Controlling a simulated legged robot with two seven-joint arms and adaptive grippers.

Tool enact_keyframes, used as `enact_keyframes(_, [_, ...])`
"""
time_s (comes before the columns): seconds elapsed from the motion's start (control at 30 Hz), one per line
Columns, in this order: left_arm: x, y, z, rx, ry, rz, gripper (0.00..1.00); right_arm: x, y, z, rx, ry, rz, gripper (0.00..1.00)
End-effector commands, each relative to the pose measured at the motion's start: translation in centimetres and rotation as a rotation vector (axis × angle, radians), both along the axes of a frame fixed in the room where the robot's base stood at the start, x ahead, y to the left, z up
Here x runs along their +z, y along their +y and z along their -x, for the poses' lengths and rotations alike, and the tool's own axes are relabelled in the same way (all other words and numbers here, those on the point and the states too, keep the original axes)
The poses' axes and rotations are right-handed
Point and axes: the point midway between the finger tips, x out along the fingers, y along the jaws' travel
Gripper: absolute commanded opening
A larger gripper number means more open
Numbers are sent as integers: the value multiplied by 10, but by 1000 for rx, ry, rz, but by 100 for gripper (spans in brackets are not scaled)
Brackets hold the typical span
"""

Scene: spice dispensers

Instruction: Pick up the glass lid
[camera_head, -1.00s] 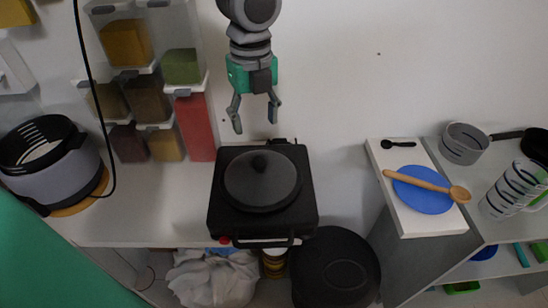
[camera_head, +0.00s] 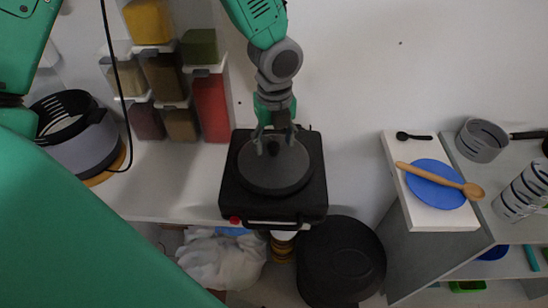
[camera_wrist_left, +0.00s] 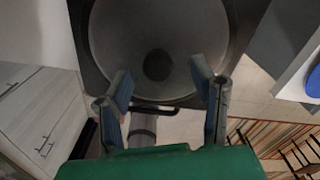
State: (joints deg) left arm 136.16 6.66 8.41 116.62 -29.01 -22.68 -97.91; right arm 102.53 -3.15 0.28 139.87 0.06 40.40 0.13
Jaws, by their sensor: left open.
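The round glass lid (camera_head: 275,178) is dark and lies on the black cooker (camera_head: 312,175). Its black knob (camera_head: 273,148) stands at the lid's middle. My left gripper (camera_head: 274,138) is above the lid, pointing down, with its fingers apart at either side of the knob in the head view. In the left wrist view the lid (camera_wrist_left: 125,35) fills the upper middle, and the knob (camera_wrist_left: 157,65) shows beyond the gap between the open fingers (camera_wrist_left: 163,80). I cannot tell whether the fingers touch the lid. My right gripper is not in view.
A blue plate (camera_head: 436,190) with a wooden spoon lies on the right shelf. A cable hangs at the left. Counter between pot and cooker is clear.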

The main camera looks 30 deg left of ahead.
Motion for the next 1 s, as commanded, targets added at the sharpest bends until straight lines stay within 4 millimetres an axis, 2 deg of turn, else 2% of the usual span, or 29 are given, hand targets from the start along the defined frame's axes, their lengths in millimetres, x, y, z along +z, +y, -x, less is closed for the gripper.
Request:
enact_keyframes(0.1, [-14,3,0,1,1,2,51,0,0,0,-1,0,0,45])
enact_keyframes(0.37, [-17,4,1,1,-1,5,51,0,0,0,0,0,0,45])
enact_keyframes(0.47, [-16,4,0,1,-1,5,19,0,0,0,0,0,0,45])
enact_keyframes(0.5, [-16,3,0,1,-1,3,5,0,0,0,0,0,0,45])
enact_keyframes(0.53, [-16,3,0,1,-1,3,0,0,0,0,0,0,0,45])
enact_keyframes(0.83, [-15,1,-1,1,-2,2,0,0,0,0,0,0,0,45])
enact_keyframes(1.0, [5,2,-1,2,-6,6,0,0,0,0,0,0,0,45])
